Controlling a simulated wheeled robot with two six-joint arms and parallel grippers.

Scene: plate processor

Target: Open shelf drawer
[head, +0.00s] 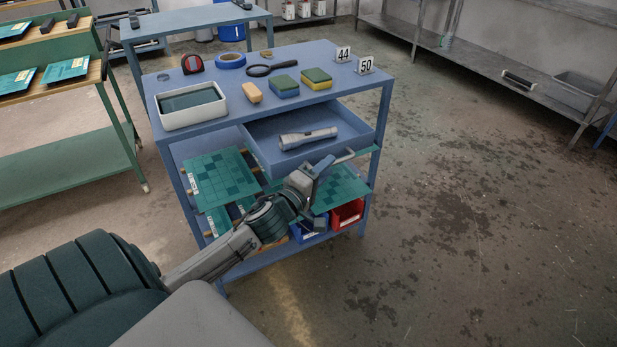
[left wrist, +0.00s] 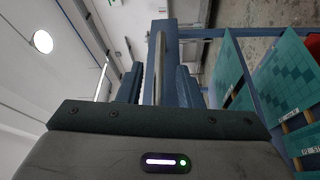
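The blue shelf (head: 215,130) stands in the middle of the head view. Its drawer (head: 262,152) is pulled out at the front, and a grey flashlight (head: 307,138) lies inside. A metal bar handle (head: 352,156) runs along the drawer's front. My left gripper (head: 321,166) is at this handle. In the left wrist view, the handle bar (left wrist: 158,70) stands between the two fingers of my left gripper (left wrist: 158,85). Gaps show on both sides of the bar, so the fingers are open around it. My right gripper is not in view.
Green plates (head: 220,180) and a red bin (head: 347,214) sit below the drawer. The floor (head: 470,230) to the right is clear.

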